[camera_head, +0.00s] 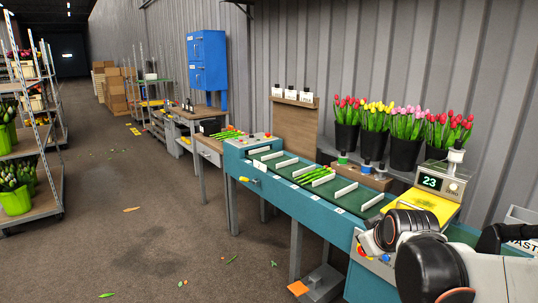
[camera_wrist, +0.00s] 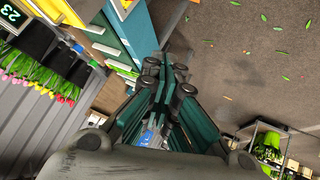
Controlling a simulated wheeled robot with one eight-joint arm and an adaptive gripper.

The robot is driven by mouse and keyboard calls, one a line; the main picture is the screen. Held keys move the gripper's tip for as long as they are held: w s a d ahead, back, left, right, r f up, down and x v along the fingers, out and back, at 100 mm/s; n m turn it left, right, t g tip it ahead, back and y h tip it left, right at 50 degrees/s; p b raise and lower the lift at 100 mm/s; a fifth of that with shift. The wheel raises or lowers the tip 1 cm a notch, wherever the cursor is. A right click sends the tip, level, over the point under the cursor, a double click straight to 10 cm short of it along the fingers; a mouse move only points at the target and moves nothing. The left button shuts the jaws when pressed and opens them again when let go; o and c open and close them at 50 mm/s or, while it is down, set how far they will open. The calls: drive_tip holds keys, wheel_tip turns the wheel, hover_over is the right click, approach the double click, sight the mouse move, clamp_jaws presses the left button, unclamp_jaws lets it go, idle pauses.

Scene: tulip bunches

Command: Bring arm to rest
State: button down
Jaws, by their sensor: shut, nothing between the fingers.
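My arm fills the lower right corner of the head view, in front of the right end of the teal conveyor (camera_head: 335,196). My gripper is not distinguishable in the head view. In the wrist view my gripper (camera_wrist: 166,72) shows with its dark teal fingers brought together, shut and empty. Beyond the fingertips is the grey-brown floor (camera_wrist: 225,75), with no object at the tips. The teal conveyor side (camera_wrist: 103,40) lies to the left of the fingers in the wrist view.
Tulip bunches (camera_head: 322,174) lie between white dividers on the belt. Black buckets of tulips (camera_head: 406,153) stand behind it. A display box reading 23 (camera_head: 440,183) sits close to my arm. Shelf carts (camera_head: 40,185) stand at the left. The aisle floor (camera_head: 150,230) is mostly clear, with scattered leaves.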

drive_tip(key=s+a+m+g, duration=0.1)
drive_tip(key=s+a+m, duration=0.1)
drive_tip(key=s, duration=0.9)
drive_tip(key=s+a+m+g, duration=0.1)
drive_tip(key=s+a+m, duration=0.1)
drive_tip(key=s, duration=0.9)
drive_tip(key=shift+a+f+y, duration=0.15)
drive_tip(key=shift+a+y, duration=0.15)
